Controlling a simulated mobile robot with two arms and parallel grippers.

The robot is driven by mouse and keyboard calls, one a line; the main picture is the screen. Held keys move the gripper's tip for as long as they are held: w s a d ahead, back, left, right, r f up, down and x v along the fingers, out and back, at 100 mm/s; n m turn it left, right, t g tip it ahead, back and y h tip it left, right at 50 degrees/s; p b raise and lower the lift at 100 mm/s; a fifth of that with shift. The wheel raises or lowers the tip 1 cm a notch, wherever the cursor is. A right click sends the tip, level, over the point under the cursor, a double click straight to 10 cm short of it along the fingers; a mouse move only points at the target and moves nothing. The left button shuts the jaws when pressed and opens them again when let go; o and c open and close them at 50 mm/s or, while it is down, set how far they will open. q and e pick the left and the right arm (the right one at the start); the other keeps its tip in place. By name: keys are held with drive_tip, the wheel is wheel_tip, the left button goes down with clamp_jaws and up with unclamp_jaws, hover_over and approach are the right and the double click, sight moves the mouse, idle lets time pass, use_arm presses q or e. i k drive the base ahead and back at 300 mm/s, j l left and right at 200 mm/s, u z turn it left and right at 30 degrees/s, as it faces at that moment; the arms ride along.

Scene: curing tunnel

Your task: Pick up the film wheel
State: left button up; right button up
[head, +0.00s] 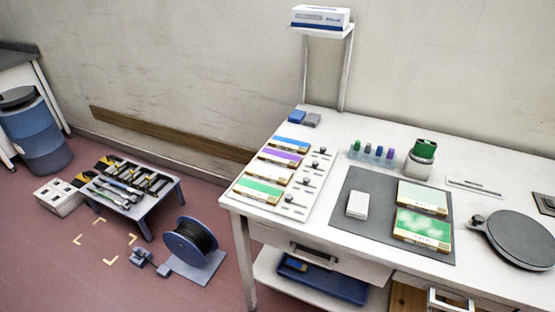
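A blue-flanged reel wound with dark material (191,242) is the thing that looks most like the film wheel. It stands upright on a flat grey-blue base plate (197,268) on the floor, left of the white table. A thick dark round disc (520,238) lies flat at the right of the table top; I cannot tell what it is. Neither of my grippers shows in the head view.
The white table (345,132) carries coloured cards, a dark mat (342,222) and small bottles. A low grey-blue stand with tools (157,208) stands behind the reel. A blue drum (38,140) is far left. The floor in front of the reel is clear.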

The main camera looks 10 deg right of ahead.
sight(422, 151)
drive_tip(key=z, duration=1.3)
